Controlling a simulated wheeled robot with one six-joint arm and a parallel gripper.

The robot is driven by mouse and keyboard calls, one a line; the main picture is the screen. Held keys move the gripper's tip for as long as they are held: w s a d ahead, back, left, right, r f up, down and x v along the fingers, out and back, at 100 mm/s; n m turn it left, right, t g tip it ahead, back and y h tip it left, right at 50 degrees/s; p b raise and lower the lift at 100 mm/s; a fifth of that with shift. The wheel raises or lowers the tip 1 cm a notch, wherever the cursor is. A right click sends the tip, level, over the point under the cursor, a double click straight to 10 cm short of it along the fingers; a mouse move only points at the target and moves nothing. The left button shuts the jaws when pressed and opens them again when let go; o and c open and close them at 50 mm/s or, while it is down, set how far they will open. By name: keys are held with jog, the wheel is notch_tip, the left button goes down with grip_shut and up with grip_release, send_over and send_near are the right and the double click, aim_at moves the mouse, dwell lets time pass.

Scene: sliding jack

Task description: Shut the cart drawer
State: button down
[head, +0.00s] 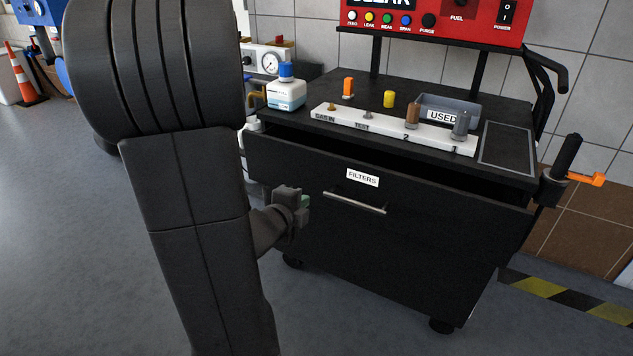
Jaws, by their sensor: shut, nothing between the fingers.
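The black cart (487,112) stands in front of me with its drawer (430,228) pulled partly out; a dark gap shows between the drawer's top edge and the cart top. The drawer front has a FILTERS label (362,177) and a silver bar handle (355,203). My gripper (304,207) is shut and empty, close to the left part of the drawer front, left of the handle. I cannot tell whether its fingertips touch the front.
On the cart top stand a white bottle with a blue cap (286,91), a white labelled strip (392,131) with several fittings, and a grey USED bin (450,109). A probe with an orange part (585,178) sticks out at right.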

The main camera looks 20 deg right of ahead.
aim_at(338, 181)
jog(key=shift+m+g+h, duration=0.3)
jog(key=shift+m+h, duration=0.4)
jog(key=shift+m, duration=0.2)
jog(key=b+x, duration=0.1)
jog(key=x, duration=0.8)
jog(key=b+x, duration=0.1)
jog(key=x, duration=0.4)
jog(key=shift+d+r+b, duration=0.1)
jog(key=shift+d+b, duration=0.25)
jog(key=shift+d, duration=0.25)
jog(key=shift+w+d, duration=0.2)
jog(key=shift+d, duration=0.1)
jog(key=w+d, duration=0.2)
jog(key=d, duration=0.1)
jog(key=w+d, duration=0.3)
jog(key=shift+w+d+r+p, duration=0.15)
jog(key=shift+w+p, duration=0.1)
jog(key=shift+p, duration=0.15)
jog(key=shift+r, duration=0.1)
